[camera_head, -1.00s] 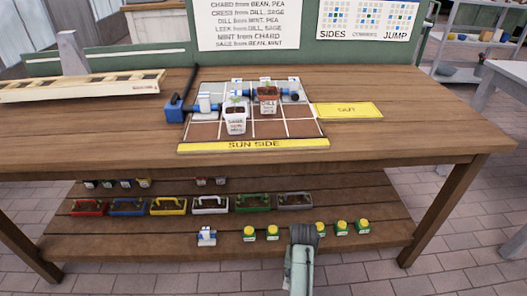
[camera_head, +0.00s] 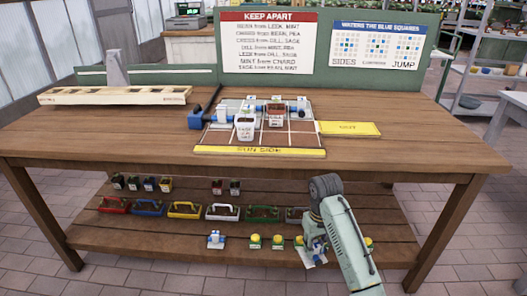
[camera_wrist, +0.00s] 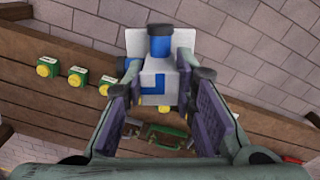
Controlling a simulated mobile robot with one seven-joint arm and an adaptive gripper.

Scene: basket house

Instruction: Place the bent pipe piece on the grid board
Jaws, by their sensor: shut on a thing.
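My gripper (camera_wrist: 160,98) is shut on a white and blue pipe piece (camera_wrist: 157,72), with a finger on each side. The piece has a white body, a blue tube end and a blue patch on one face; its full bend is hard to make out. In the head view the held piece (camera_head: 316,253) shows in front of the lower shelf, partly hidden by my arm. The grid board (camera_head: 207,138) lies on the tabletop, up and left of my gripper. It carries a blue and white pipe run, a white pot (camera_head: 244,127) and a brown pot (camera_head: 275,116).
Another white and blue piece (camera_head: 215,240) stands on the lower shelf (camera_head: 150,240). Green and yellow items (camera_head: 255,241) and coloured trays (camera_head: 185,209) are there too. The table's front edge (camera_head: 130,165) overhangs the shelf. A yellow card (camera_head: 349,128) lies right of the board.

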